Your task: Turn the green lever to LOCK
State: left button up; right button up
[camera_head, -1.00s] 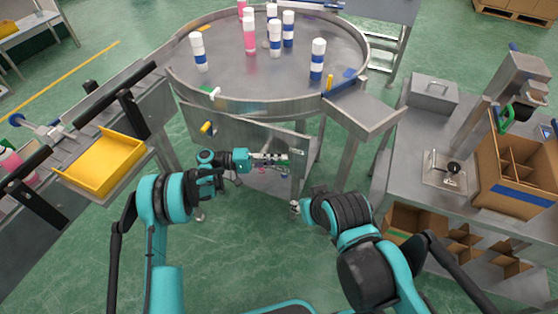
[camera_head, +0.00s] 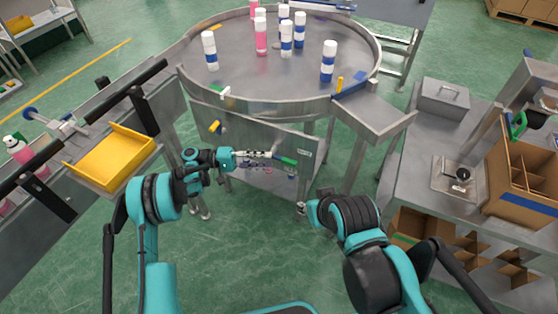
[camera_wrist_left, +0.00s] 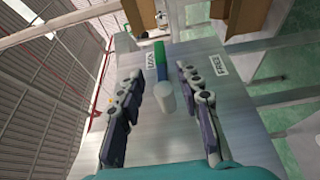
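The green lever (camera_head: 286,160) is on the metal panel (camera_head: 212,113) under the round table. It also shows in the left wrist view, with a green upper part (camera_wrist_left: 159,53), a blue part below and a pale rounded end. A label on its left (camera_wrist_left: 126,82), hard to read, is close to it; the FREE label (camera_wrist_left: 217,66) is farther off on its right. My left gripper (camera_head: 262,155) is just left of the lever. In the left wrist view its fingers (camera_wrist_left: 163,100) are spread on both sides of the pale end, with gaps.
The round steel table (camera_head: 330,87) carries several white-capped cans. A yellow tray (camera_head: 112,157) hangs at the left conveyor. On the right, a steel bench (camera_head: 415,165) holds a divided cardboard box (camera_head: 525,172). Green floor is open in front of the panel.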

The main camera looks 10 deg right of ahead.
pick_arm(q)
jog(key=v, duration=0.4)
jog(key=shift+s+d, duration=0.1)
jog(key=shift+d, duration=0.1)
dwell(0.7)
